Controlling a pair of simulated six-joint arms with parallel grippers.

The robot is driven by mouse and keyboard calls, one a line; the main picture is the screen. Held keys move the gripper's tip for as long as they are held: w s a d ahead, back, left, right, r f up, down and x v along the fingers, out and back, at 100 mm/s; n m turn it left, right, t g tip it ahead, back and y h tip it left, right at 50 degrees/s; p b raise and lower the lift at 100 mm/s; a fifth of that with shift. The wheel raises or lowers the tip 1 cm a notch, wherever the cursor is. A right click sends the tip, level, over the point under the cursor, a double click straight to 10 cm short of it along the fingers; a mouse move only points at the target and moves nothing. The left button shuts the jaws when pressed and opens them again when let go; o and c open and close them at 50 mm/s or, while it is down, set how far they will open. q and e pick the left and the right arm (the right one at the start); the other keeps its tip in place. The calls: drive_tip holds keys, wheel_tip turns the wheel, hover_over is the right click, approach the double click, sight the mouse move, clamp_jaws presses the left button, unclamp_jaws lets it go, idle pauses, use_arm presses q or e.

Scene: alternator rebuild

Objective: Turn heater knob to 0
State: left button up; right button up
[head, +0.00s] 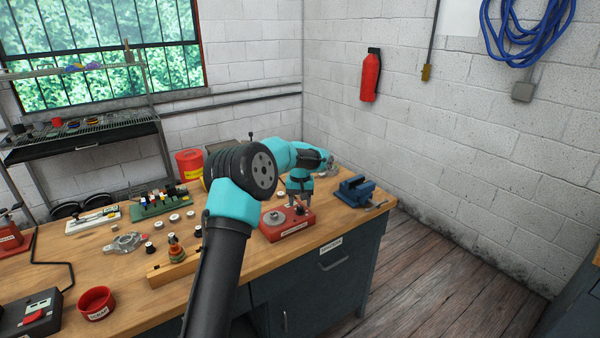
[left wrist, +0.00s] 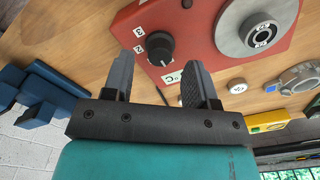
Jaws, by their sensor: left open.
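The heater is a red box (head: 290,229) with a round grey plate, on the wooden bench near its right front corner. In the left wrist view, its red body (left wrist: 200,20) fills the upper middle. Its black knob (left wrist: 160,46) stands beside the plate, with white labels that look like 3 and 2 on one side and another below. I cannot tell the setting. My left gripper (head: 299,203) points down over the heater. In the left wrist view, the open fingers (left wrist: 160,65) lie on either side of the knob in the picture; contact cannot be told.
A blue vise (head: 355,191) stands right of the heater at the bench edge. A red and yellow can (head: 190,163) stands behind left. Small parts, a grey metal housing (head: 126,242) and a red bowl (head: 96,303) lie along the bench to the left.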

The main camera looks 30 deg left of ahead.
sight(300, 207)
use_arm(q)
wheel_tip(300, 207, up, 15)
idle(0.4)
idle(0.4)
